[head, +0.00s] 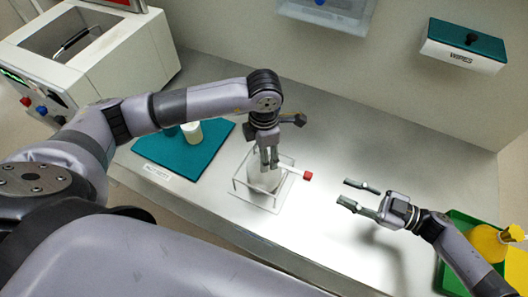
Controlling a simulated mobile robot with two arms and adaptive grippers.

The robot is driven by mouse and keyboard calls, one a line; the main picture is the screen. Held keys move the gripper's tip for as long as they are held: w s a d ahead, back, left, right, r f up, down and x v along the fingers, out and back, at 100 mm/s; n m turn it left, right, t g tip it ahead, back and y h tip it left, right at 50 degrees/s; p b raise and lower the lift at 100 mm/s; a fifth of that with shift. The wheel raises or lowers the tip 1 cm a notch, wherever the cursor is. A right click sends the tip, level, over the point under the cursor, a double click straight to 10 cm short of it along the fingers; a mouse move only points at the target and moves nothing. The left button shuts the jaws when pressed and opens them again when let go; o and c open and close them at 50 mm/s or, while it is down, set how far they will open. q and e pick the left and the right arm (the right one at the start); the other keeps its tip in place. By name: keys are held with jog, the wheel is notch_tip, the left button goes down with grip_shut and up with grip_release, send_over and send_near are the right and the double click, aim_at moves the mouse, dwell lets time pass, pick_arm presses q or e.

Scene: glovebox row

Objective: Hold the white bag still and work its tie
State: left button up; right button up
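The white bag (262,183) stands in a clear frame-like holder (276,206) on the grey bench. My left gripper (269,165) points down at the bag's top, its fingers close together and seemingly shut on the neck, which they partly hide. A thin white strip with a red end (307,176), seemingly the tie, sticks out to the right from the bag's top. My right gripper (361,195) is to the right of the red end, fingers spread and pointing left towards it. It is open, empty and apart from the tie.
A teal mat (180,156) with a white container (192,133) lies left of the holder. A green tray (452,279) with a yellow bottle (487,243) is at the lower right. A "WIPES" box (461,57) is on the back wall. Bench behind my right gripper is clear.

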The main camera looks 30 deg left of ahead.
pick_arm(q)
jog(key=shift+f, duration=0.3)
jog(key=shift+c, duration=0.4)
grip_shut()
dwell(1.1)
